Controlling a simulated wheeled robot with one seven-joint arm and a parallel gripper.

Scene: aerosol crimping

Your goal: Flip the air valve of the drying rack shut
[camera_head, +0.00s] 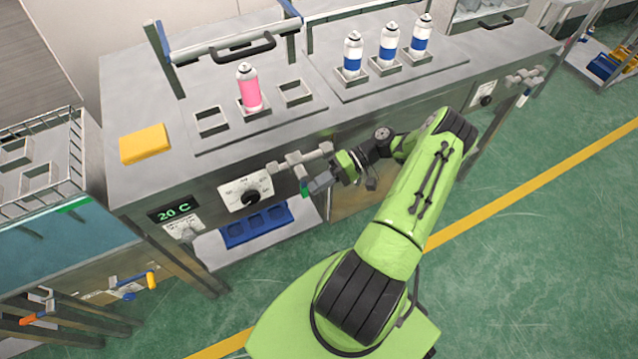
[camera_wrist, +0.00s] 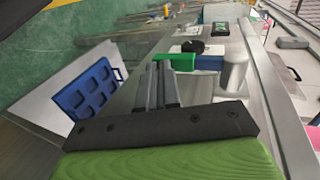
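A grey pipe valve (camera_head: 297,160) juts from the front of the metal bench, right of the dial. Its lever has a green tip (camera_head: 305,190). In the wrist view the green lever end (camera_wrist: 174,61) with a blue part (camera_wrist: 208,62) sits beside the silver pipe body (camera_wrist: 236,71). My gripper (camera_head: 315,185) is at this lever, below the pipe. In the wrist view its two grey fingers (camera_wrist: 158,82) are close together, their tips at the green end. I cannot tell whether they touch it. The head view hides part of the lever behind my gripper.
A pink can (camera_head: 248,90) and several blue-banded cans (camera_head: 388,45) stand in holders on the bench top. A yellow block (camera_head: 145,144) lies at the left. A blue tray (camera_head: 256,226) is on the lower shelf. A wire-railed rack (camera_head: 38,185) stands left, a yellow-handled valve (camera_head: 152,280) below.

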